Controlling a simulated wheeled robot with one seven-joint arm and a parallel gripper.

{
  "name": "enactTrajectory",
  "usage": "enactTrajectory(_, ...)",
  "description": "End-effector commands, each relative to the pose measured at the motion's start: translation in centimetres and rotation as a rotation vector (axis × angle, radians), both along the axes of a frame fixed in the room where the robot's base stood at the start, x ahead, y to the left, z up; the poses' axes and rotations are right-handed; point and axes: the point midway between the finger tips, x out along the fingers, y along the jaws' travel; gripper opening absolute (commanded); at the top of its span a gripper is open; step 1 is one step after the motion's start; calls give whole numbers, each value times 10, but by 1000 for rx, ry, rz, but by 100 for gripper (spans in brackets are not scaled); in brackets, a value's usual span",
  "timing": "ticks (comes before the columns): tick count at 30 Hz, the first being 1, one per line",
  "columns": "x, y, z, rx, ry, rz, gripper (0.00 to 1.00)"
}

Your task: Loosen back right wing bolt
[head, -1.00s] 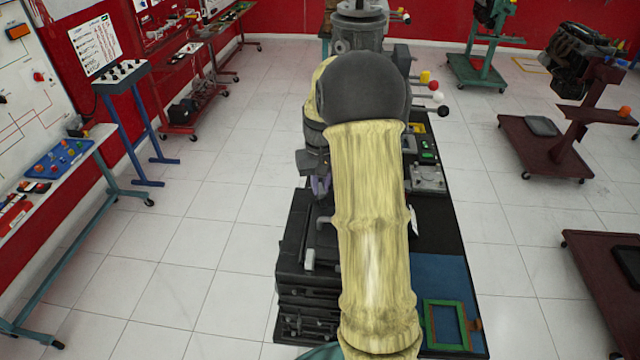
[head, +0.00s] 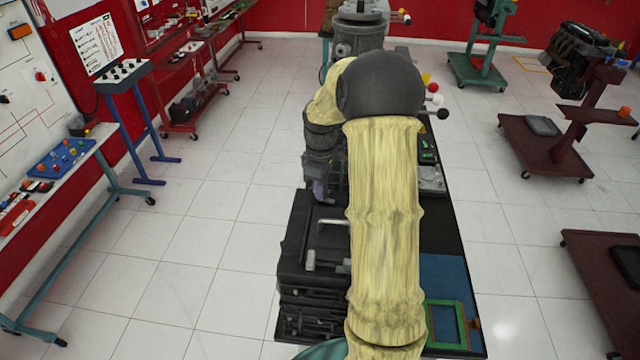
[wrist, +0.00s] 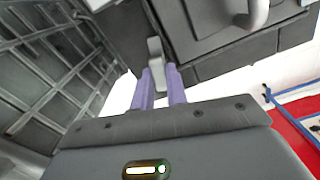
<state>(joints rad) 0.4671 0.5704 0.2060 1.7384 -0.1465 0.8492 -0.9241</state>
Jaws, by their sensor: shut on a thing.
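My gripper (wrist: 160,82) has two purple fingers, shut on a small light grey piece, the wing bolt (wrist: 154,50), in the wrist view. The bolt stands at the edge of a dark grey case (wrist: 205,30). In the head view my gripper (head: 319,190) is at the far end of the dark case (head: 296,268). Its fingertips and the held bolt are hidden there behind my wrist and arm.
The case stands on a long black bench with a blue mat (head: 445,280) and a green frame (head: 446,324) at right. A grey cylindrical machine (head: 358,38) stands at the far end. A grey handle (wrist: 257,14) rises from the case. Tiled floor is clear at left.

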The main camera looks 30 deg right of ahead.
Motion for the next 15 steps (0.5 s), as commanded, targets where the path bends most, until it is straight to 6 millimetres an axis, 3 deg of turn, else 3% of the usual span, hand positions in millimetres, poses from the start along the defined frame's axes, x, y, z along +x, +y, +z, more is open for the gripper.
enactTrajectory(15, -1, -3, 1, -3, 1, 251, 0)
